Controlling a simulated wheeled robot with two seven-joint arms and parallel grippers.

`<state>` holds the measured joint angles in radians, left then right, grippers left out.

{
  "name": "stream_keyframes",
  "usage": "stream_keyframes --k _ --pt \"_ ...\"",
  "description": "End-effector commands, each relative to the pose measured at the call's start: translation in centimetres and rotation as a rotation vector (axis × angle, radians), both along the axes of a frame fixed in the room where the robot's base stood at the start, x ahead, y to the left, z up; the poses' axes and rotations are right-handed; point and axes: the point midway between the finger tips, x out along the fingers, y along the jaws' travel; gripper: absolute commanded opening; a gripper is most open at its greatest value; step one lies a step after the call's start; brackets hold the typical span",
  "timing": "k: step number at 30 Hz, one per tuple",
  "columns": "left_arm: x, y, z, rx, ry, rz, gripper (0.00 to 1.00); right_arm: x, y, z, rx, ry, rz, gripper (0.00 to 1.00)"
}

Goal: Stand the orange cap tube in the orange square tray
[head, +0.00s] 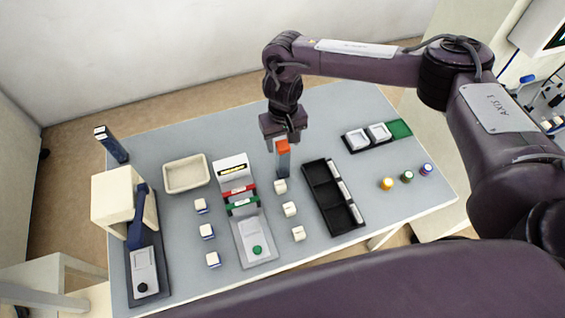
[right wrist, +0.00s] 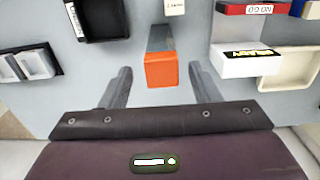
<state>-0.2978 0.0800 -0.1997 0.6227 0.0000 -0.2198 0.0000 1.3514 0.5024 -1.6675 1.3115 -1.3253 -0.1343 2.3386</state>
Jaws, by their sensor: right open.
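The orange cap tube (head: 283,162) stands upright on the table, with a grey body and a square orange top. My right gripper (head: 284,140) is just above and behind it, pointing down. In the right wrist view the orange cap (right wrist: 165,71) shows between and slightly beyond the two open fingers (right wrist: 160,84), with a gap on each side. The fingers hold nothing. No tray that is clearly orange shows in either view. My left gripper is not in view.
A black compartment tray (head: 333,224) lies right of the tube, and small white blocks (head: 289,209) stand in front. A cream bin (head: 186,187), a red-and-green marked station (head: 238,197) and a blue-armed device (head: 137,222) are left. Two white square holders (head: 367,139) sit back right.

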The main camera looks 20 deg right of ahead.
Motion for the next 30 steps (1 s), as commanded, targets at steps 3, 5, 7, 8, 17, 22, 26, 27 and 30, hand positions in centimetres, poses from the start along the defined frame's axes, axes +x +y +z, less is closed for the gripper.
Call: stream_keyframes --k 3,5,7,8,17,22,26,27,30 --pt "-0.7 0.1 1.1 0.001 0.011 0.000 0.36 -0.4 0.1 -1.3 -0.002 0.003 0.001 0.56" --pt "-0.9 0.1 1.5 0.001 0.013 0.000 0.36 -0.6 0.2 -2.3 -0.002 0.003 0.002 0.56" --pt "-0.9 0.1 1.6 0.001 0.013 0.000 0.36 -0.6 0.2 -3.5 -0.002 0.004 0.001 0.56" --pt "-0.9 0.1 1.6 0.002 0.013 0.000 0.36 -0.6 0.2 -3.9 -0.001 0.003 0.001 0.56" --pt "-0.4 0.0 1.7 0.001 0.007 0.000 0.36 -0.5 0.2 -5.0 0.000 0.001 0.001 0.56" --pt "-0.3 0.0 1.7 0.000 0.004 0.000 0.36 -0.5 0.2 -5.0 0.000 0.001 0.001 0.41" --pt "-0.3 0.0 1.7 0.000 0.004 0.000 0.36 -0.5 0.2 -4.9 0.000 0.001 0.001 0.24" --pt "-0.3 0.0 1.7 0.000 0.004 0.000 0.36 -0.5 0.2 -4.9 0.000 0.001 0.001 0.18" --pt "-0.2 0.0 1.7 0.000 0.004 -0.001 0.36 -0.5 0.2 -4.9 0.000 0.001 0.001 0.05"
